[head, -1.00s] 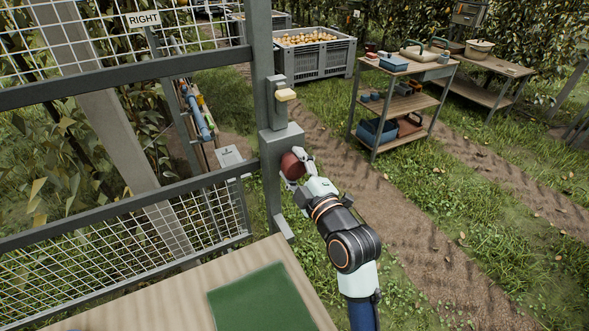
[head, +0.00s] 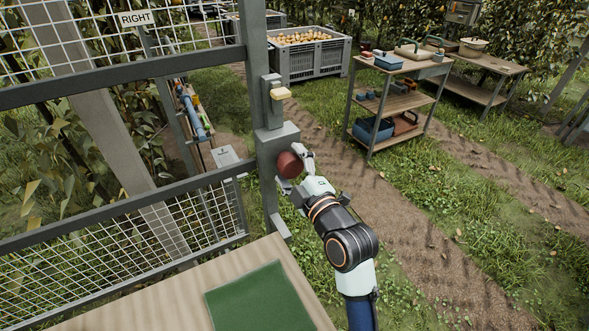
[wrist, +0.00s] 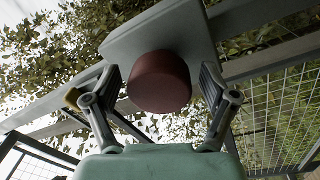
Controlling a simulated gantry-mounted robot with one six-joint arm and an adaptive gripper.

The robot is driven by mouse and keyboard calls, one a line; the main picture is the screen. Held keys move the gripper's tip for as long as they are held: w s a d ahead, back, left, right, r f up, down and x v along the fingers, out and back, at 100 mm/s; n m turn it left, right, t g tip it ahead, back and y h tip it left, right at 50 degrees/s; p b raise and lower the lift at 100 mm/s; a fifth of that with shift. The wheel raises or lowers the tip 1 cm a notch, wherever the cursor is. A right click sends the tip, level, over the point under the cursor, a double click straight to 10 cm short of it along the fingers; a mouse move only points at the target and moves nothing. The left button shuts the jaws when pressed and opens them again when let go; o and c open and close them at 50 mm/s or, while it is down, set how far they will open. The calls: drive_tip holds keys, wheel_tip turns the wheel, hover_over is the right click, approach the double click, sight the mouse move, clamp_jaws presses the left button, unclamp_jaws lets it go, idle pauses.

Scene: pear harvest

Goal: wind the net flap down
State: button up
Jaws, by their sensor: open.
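A round dark red knob (head: 289,164) sits on a grey box (head: 268,142) on the upright post. My gripper (head: 297,170) is open at the knob, with one finger above it and one below. In the wrist view the knob (wrist: 160,82) lies between the spread fingers, and a gap shows on both sides. Nothing is held. White net shows in the grey frame, in an upper panel (head: 95,38) and a lower panel (head: 110,243); I cannot tell which is the flap.
A wooden table with a green mat (head: 260,300) lies in front. A shelf cart (head: 402,104) and a grey crate of pears (head: 312,62) stand behind, with open grass and path to the right.

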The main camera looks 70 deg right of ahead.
drive_tip(key=v, duration=1.2)
drive_tip(key=shift+w, duration=0.1)
